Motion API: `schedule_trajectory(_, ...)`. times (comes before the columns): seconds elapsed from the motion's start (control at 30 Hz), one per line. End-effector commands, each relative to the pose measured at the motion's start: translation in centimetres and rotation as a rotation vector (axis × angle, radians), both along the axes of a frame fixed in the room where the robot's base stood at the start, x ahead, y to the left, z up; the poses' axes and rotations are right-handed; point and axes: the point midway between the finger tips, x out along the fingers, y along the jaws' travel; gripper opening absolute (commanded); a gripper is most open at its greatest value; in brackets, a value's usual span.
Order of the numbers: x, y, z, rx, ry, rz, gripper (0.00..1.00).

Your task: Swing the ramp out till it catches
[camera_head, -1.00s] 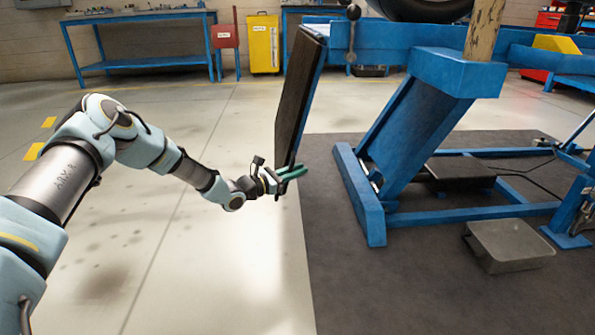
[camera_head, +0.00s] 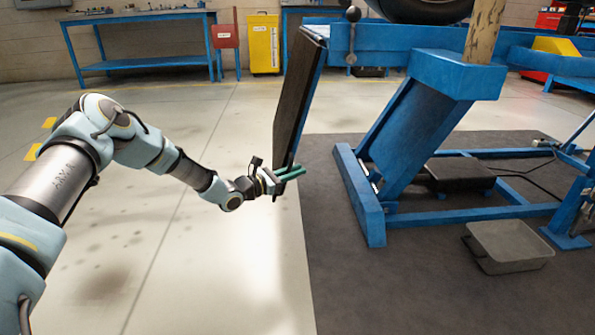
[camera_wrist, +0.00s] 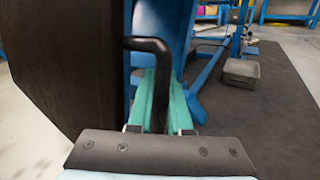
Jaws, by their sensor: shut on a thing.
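The ramp (camera_head: 298,95) is a dark panel with a blue edge. In the head view it stands steeply, leaning a little, left of the lift's blue frame. In the wrist view its dark face (camera_wrist: 65,60) fills the left side. A black bent handle (camera_wrist: 158,75) sticks out from it. My gripper (camera_head: 290,172) is at the ramp's lower end, its green fingers pointing right. In the wrist view the green fingers (camera_wrist: 160,105) are shut on the handle. The ramp's hinge and any catch cannot be made out.
The blue lift (camera_head: 420,130) stands on a dark mat (camera_head: 400,285) at the right, with a tyre (camera_head: 430,8) above. A grey metal tray (camera_head: 510,245) lies on the mat. Blue workbenches (camera_head: 140,65) line the back wall. The pale floor at the left is clear.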

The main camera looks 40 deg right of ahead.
Motion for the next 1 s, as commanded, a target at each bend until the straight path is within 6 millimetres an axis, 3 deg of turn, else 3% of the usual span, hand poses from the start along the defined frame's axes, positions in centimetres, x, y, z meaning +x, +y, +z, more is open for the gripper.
schedule_trajectory(0.27, 3.1, 3.8, 2.0, 0.1, -0.079, 0.005, 0.0)
schedule_trajectory(0.7, 9.6, 11.7, 7.2, 0.34, -0.276, 0.003, 0.0)
schedule_trajectory(1.0, 12.3, 15.0, 10.5, 0.458, -0.374, 0.003, 0.0)
